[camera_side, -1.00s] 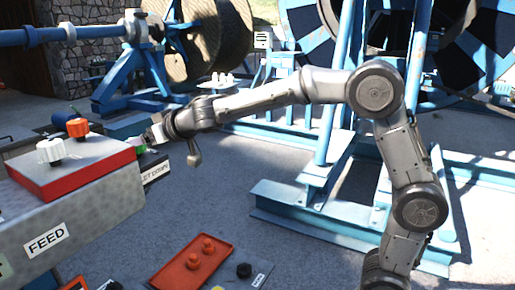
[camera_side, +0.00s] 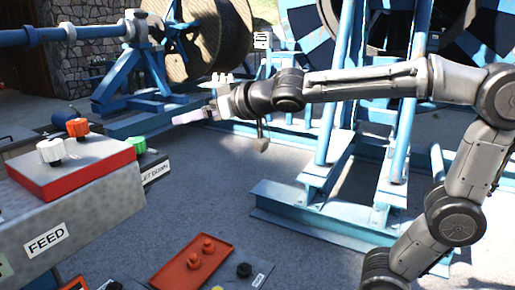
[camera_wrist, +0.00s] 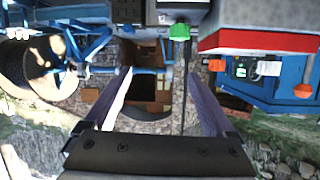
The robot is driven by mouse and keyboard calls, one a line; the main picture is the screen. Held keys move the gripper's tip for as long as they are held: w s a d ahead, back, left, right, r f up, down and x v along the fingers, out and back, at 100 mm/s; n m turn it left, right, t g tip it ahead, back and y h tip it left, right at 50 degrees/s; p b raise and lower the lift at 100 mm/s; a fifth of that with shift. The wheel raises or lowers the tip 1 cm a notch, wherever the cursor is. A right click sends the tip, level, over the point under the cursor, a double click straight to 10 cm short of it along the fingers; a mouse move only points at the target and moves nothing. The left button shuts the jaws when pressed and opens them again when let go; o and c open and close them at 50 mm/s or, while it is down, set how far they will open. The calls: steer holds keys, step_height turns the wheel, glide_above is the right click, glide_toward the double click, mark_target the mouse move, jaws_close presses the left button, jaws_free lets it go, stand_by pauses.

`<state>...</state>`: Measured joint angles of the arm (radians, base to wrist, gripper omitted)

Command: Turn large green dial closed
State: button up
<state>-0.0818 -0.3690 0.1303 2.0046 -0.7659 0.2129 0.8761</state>
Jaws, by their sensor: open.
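The green dial (camera_side: 138,144) sits on the dark box with a "LET DOWN" label, just behind the red-topped console in the side view. Its turn position is too small to tell there. In the wrist view the green dial (camera_wrist: 180,32) shows upper centre, on a dark box, beyond my open fingers. My gripper (camera_side: 187,116) is open and empty, in the air to the right of the dial and clearly apart from it. In the wrist view my gripper (camera_wrist: 159,76) shows two spread pale fingers with nothing between them.
The red-topped console (camera_side: 75,172) carries a white knob (camera_side: 51,150) and an orange knob (camera_side: 77,127). A red panel (camera_side: 193,267) with orange knobs lies lower in front. A blue steel frame (camera_side: 300,205) stands behind my arm. Open floor lies between console and frame.

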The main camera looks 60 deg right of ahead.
steer(key=s+d+f+g, duration=0.1)
steer(key=s+d+f, duration=0.1)
steer(key=s, duration=0.4)
steer(key=s+d+f+m+g+h, duration=0.1)
steer(key=s+f, duration=0.3)
steer(key=s, duration=0.2)
steer(key=shift+d+f+m+g, duration=0.2)
steer(key=shift+d+m+g, duration=0.1)
steer(key=shift+d+g, duration=0.1)
steer(key=s+a+f+n+g+y, duration=0.1)
steer(key=s+a+f+g, duration=0.1)
steer(key=s+f, duration=0.4)
steer(key=s+a+f+n+g+y, duration=0.1)
steer(key=s+f+n+g, duration=0.1)
steer(key=s+f, duration=0.4)
steer(key=shift+s+a+g, duration=0.35)
steer(key=shift+s+g, duration=0.2)
steer(key=shift+g, duration=0.25)
